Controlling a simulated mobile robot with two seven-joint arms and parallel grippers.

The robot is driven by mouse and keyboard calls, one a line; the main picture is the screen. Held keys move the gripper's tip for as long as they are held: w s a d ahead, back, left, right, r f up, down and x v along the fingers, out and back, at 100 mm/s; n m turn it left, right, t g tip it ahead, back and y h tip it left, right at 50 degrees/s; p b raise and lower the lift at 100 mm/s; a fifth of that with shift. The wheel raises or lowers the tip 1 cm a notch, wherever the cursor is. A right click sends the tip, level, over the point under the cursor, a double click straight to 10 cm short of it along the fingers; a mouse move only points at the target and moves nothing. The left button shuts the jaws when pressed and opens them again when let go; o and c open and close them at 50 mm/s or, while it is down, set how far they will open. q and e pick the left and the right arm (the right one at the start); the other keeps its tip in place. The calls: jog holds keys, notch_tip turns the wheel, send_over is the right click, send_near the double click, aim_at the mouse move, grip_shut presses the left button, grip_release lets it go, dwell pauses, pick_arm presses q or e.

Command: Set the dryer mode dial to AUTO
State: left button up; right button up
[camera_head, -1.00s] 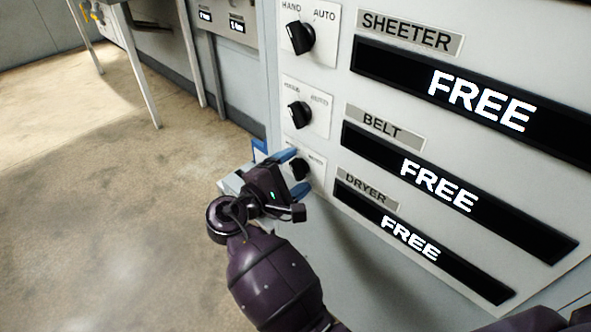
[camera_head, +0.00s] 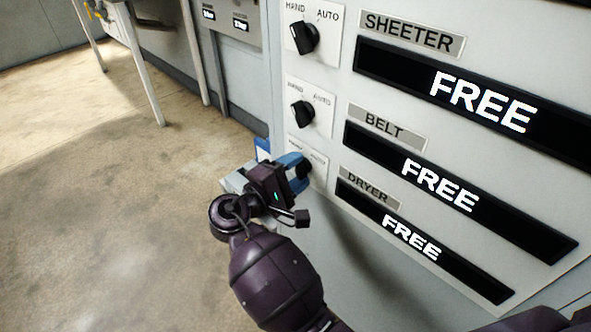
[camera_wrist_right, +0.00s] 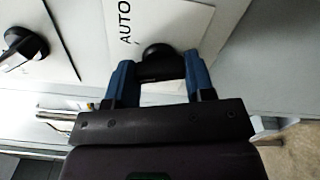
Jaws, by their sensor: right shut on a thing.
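The dryer dial is a black knob on a white plate (camera_head: 319,160), the lowest of three dials on the grey panel. My right gripper (camera_head: 299,170) is at this dial, its blue fingers shut on the knob. In the right wrist view the dryer dial (camera_wrist_right: 160,62) sits between the two blue fingers of my right gripper (camera_wrist_right: 160,80), below the word AUTO. The gripper hides most of the knob in the head view, so its pointing direction cannot be told. The DRYER display (camera_head: 411,236) reads FREE. My left gripper is not in view.
The belt dial (camera_head: 302,114) and sheeter dial (camera_head: 304,38) are above on the same panel. The BELT display (camera_head: 440,187) and SHEETER display (camera_head: 480,102) also read FREE. Open floor (camera_head: 130,220) lies to the left, with metal legs at the back.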

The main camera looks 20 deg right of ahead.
jog(key=m, duration=0.5)
jog(key=shift+m+b, duration=0.45)
jog(key=shift+m, duration=2.05)
jog(key=shift+r, duration=0.1)
jog(key=o, duration=0.9)
